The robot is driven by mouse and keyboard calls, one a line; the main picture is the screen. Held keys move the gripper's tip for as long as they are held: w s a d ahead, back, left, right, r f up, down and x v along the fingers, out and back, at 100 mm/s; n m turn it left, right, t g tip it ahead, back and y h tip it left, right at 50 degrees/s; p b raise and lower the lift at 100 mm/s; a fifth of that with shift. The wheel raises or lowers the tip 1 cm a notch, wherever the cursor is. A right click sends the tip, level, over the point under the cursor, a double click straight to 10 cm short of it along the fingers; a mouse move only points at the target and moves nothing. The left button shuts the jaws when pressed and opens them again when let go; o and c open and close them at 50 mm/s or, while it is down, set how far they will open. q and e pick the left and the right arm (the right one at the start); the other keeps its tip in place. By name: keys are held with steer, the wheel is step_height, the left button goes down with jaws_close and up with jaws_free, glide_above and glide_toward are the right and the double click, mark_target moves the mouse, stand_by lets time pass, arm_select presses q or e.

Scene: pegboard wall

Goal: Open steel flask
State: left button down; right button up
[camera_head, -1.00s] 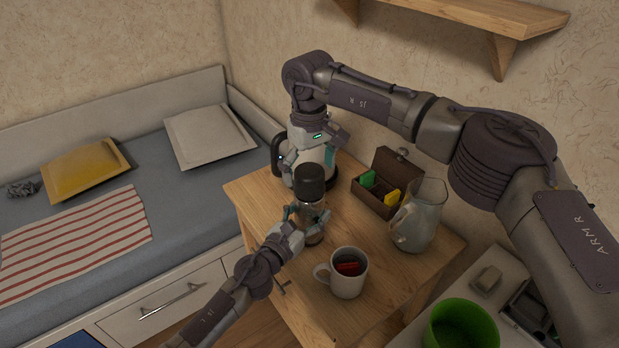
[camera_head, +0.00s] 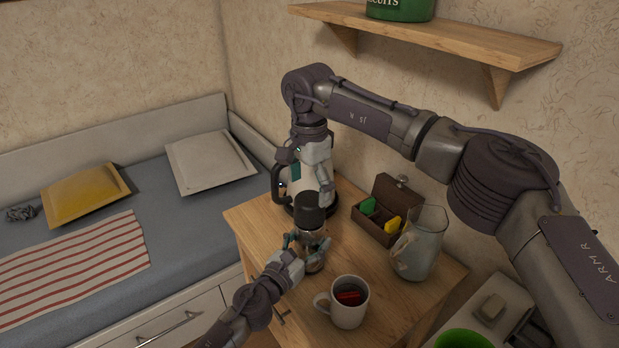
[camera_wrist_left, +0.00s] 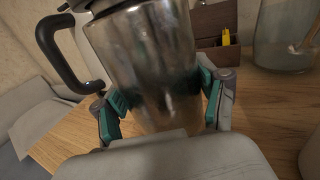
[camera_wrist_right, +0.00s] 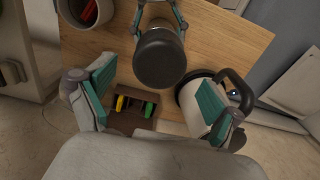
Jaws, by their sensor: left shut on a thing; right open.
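The steel flask (camera_head: 314,258) stands upright on the wooden table, with a broad black cap (camera_head: 309,211) on top. My left gripper (camera_head: 307,243) is shut on its body, and the left wrist view shows the shiny metal (camera_wrist_left: 150,65) between the teal finger pads. My right gripper (camera_head: 306,186) is open above the flask. In the right wrist view the black cap (camera_wrist_right: 160,57) is seen from above, between and beyond the spread fingers, with nothing held. The cap appears seated on the flask.
A kettle (camera_wrist_right: 197,104) with a black handle stands close behind the flask. A box (camera_head: 377,227) with green and yellow packets, a glass jug (camera_head: 419,250) and a white mug (camera_head: 348,312) are to the right. A shelf (camera_head: 440,32) with a green tin (camera_head: 400,8) hangs above.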

mark_target(310, 198)
steer(key=m, duration=0.6)
steer(key=shift+r+m, duration=0.3)
steer(key=shift+m, duration=0.1)
steer(key=m, duration=0.4)
steer(key=shift+r, duration=0.2)
steer(key=m, duration=0.6)
steer(key=shift+r+m, duration=0.25)
steer(key=shift+m, duration=0.05)
steer(key=m, duration=0.4)
steer(key=shift+r+m, duration=0.2)
steer(key=shift+m, duration=0.2)
steer(key=shift+f+m, duration=0.3)
steer(key=shift+f, duration=3.7)
